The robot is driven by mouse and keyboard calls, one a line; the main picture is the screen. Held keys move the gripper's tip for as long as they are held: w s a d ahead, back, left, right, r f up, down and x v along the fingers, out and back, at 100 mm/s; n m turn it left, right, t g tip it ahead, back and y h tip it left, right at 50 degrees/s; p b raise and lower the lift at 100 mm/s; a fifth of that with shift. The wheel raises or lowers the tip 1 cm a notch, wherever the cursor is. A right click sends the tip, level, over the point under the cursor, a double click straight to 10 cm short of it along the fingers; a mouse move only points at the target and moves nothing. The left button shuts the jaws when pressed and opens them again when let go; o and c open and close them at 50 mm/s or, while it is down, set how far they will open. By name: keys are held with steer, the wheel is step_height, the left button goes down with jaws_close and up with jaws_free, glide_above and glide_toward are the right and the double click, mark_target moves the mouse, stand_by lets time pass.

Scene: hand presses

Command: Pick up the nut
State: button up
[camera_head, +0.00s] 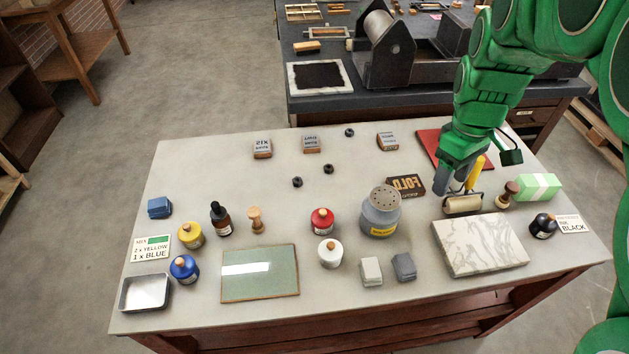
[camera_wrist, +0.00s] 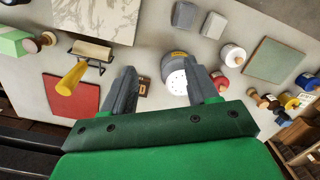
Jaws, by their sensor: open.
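Three small dark nuts lie on the pale tabletop in the head view: one at the back (camera_head: 349,132), one in the middle (camera_head: 328,169) and one nearer the left (camera_head: 297,181). I cannot make out any nut in the wrist view. My gripper (camera_head: 456,187) is above the right part of the table, well to the right of the nuts. It also shows in the wrist view (camera_wrist: 161,80), with its two fingers apart and nothing between them.
Near my gripper are a brayer with a yellow handle (camera_wrist: 71,79), a red mat (camera_wrist: 70,96), a FOLD block (camera_head: 406,185) and a grey shaker (camera_head: 381,213). Bottles (camera_head: 322,220) stand in front; bare tabletop surrounds the nuts.

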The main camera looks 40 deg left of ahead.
steer(key=w+a+f+n, duration=0.3)
steer(key=a+f+n, duration=0.1)
steer(key=a, duration=0.6)
steer(key=n, duration=1)
glide_toward(298, 179)
steer(key=shift+s+d+f+t+y, duration=0.3)
steer(key=shift+s+d, duration=0.2)
steer(key=shift+s, duration=0.05)
steer(key=shift+a+f, duration=0.15)
steer(key=shift+s+f, duration=0.1)
steer(key=shift+f, duration=0.25)
steer(key=shift+w+f, duration=0.15)
steer(key=shift+f, duration=1.6)
steer(key=shift+w+f, duration=0.2)
steer(key=shift+f, duration=1.55)
steer(key=shift+c, duration=0.2)
